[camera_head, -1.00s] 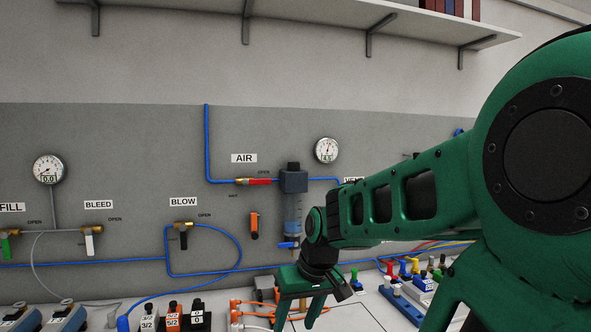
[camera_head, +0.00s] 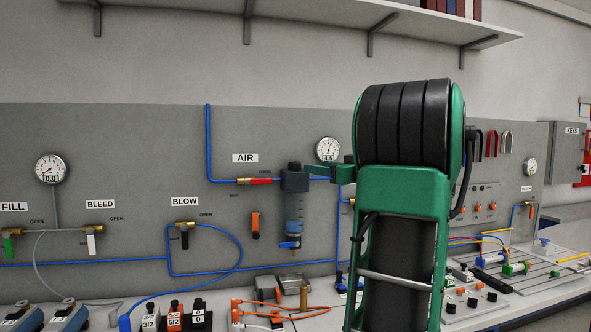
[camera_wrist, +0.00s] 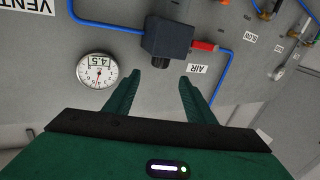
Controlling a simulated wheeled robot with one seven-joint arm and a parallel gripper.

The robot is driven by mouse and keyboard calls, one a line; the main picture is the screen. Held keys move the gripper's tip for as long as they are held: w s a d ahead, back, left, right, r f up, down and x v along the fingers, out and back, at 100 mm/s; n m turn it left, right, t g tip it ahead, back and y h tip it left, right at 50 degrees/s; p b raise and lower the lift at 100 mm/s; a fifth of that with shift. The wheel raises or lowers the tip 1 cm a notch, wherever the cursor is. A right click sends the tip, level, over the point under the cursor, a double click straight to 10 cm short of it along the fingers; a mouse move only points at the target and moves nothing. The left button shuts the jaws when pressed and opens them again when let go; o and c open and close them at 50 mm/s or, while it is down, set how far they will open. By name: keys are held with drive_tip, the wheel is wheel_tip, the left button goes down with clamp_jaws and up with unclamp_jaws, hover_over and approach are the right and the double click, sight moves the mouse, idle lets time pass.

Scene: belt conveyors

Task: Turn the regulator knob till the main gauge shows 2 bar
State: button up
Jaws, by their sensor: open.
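The regulator (camera_head: 294,182) is a dark block with a clear bowl below, on the grey wall panel. Its dark round knob (camera_head: 294,165) is on top. In the wrist view, which is upside down, the knob (camera_wrist: 160,62) sits in line with the gap between my fingertips, just beyond them. My gripper (camera_wrist: 160,77) is open and empty; in the head view it reaches the regulator from the right, at knob height. The round gauge (camera_head: 327,149) right of the regulator also shows in the wrist view (camera_wrist: 98,70), its display seeming to read 4.5.
Another gauge (camera_head: 50,169) at left reads 0.0. A red-handled valve (camera_head: 258,181) on the blue air line is just left of the regulator. A shelf (camera_head: 300,15) runs above. The bench below holds valves and hoses. My arm hides part of the panel.

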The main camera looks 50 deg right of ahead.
sight(298, 165)
drive_tip(key=w, duration=0.3)
drive_tip(key=w+d, duration=0.1)
drive_tip(key=w, duration=0.6)
drive_tip(key=shift+w+d, duration=0.1)
drive_tip(key=shift+d, duration=0.1)
drive_tip(key=c, duration=1)
